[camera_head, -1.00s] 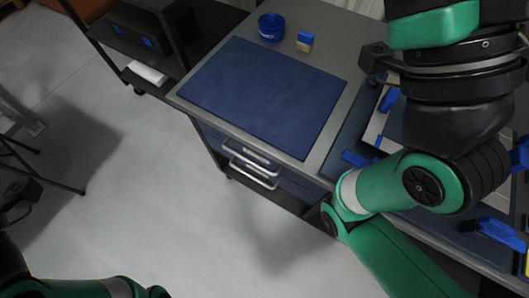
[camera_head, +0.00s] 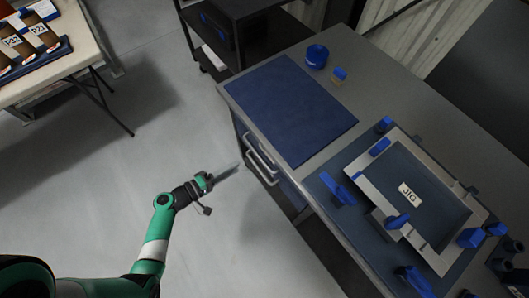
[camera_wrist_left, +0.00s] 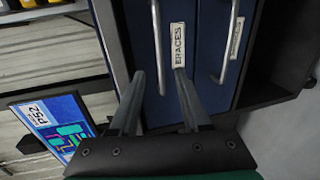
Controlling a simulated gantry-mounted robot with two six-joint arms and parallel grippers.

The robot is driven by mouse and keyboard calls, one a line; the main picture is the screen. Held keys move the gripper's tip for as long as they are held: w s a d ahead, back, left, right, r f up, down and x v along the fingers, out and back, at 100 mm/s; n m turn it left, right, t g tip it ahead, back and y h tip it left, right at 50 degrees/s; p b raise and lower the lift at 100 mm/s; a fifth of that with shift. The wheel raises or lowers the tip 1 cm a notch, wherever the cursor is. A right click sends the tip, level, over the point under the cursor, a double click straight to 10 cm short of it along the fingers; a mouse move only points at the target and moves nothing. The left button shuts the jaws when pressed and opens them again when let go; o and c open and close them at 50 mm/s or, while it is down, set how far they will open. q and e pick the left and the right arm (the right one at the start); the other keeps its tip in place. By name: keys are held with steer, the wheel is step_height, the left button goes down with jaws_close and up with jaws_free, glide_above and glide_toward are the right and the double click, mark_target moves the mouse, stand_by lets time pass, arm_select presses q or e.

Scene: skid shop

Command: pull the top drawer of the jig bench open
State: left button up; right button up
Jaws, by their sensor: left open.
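The jig bench (camera_head: 372,108) is grey with a blue mat on top. Its blue drawers face left, with two silver bar handles; the upper one (camera_head: 262,157) shows in the head view. Both drawers look shut. My left gripper (camera_head: 229,172) is open just left of the drawer fronts, pointing at them. In the left wrist view, the top drawer's handle (camera_wrist_left: 157,45), beside a label reading BRACES (camera_wrist_left: 178,45), appears between the open fingertips (camera_wrist_left: 160,75). Contact cannot be told. The lower drawer's handle (camera_wrist_left: 230,48) is right of the fingers. My right gripper is out of view.
A jig frame (camera_head: 352,175) with blue clamps lies on the bench's near right. A blue round container (camera_head: 316,55) and a small blue-topped block (camera_head: 339,75) stand at the back. A dark shelf cart (camera_head: 235,10) is behind. Floor left of the bench is clear.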

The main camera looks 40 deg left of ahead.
mark_target(258, 154)
arm_select(q)
steer(key=b+x, duration=0.7)
steer(key=x, duration=0.4)
steer(key=shift+w, duration=0.15)
jaws_close()
stand_by(1.0)
